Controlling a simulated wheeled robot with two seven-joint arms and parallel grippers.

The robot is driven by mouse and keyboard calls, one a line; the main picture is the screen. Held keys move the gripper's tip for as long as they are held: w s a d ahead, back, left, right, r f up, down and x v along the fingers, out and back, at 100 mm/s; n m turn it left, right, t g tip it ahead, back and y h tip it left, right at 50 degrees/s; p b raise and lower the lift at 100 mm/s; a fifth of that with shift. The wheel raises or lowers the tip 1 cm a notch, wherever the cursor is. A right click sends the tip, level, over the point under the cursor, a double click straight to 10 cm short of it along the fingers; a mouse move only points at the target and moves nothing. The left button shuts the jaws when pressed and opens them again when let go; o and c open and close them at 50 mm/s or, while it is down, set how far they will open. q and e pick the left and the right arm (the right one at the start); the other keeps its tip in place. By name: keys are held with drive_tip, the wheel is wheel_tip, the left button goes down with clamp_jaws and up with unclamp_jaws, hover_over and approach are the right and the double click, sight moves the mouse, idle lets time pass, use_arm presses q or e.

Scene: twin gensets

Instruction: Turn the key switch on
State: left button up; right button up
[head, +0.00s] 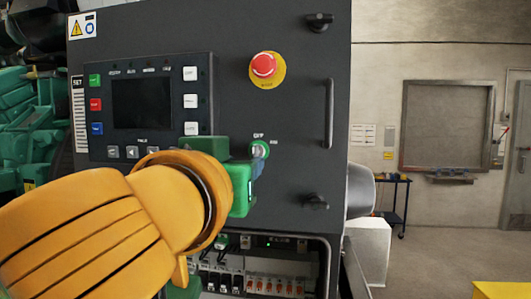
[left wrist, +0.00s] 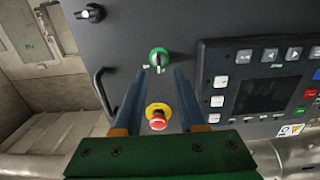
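The key switch (head: 260,149) is a small green-ringed switch with a silver middle on the dark panel, with OFF marked above it and ON at its right. It also shows in the left wrist view (left wrist: 159,57), upper centre. My left gripper (head: 260,163) is in front of the panel just below the switch, its green body and arm covering the area to the lower left. In the left wrist view the two blue fingers (left wrist: 160,71) are apart and empty, with the switch just beyond and between their tips. Contact is not visible. My right gripper is not in view.
A red emergency stop (head: 263,65) on a yellow disc is above the switch. A control unit with a screen (head: 142,103) and buttons is at the left. A door handle (head: 329,113) and latches are at the right. An open bay with breakers (head: 270,285) lies below.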

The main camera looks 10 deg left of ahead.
sight(253, 152)
use_arm(q)
drive_tip(key=shift+w+d+r+p, duration=0.1)
drive_tip(key=shift+w+r+p, duration=0.65)
drive_tip(key=shift+p, duration=0.35)
drive_tip(key=w+p, duration=0.1)
drive_tip(key=w, duration=0.1)
drive_tip(key=w+p, duration=0.1)
drive_tip(key=w, duration=0.1)
drive_tip(key=shift+w+f+p, duration=0.2)
drive_tip(key=shift+w+p, duration=0.15)
drive_tip(key=shift+w+f, duration=0.25)
drive_tip(key=shift+w, duration=0.1)
drive_tip(key=shift+s, duration=0.15)
drive_tip(key=shift+c, duration=1)
drive_tip(key=shift+s, duration=0.1)
clamp_jaws()
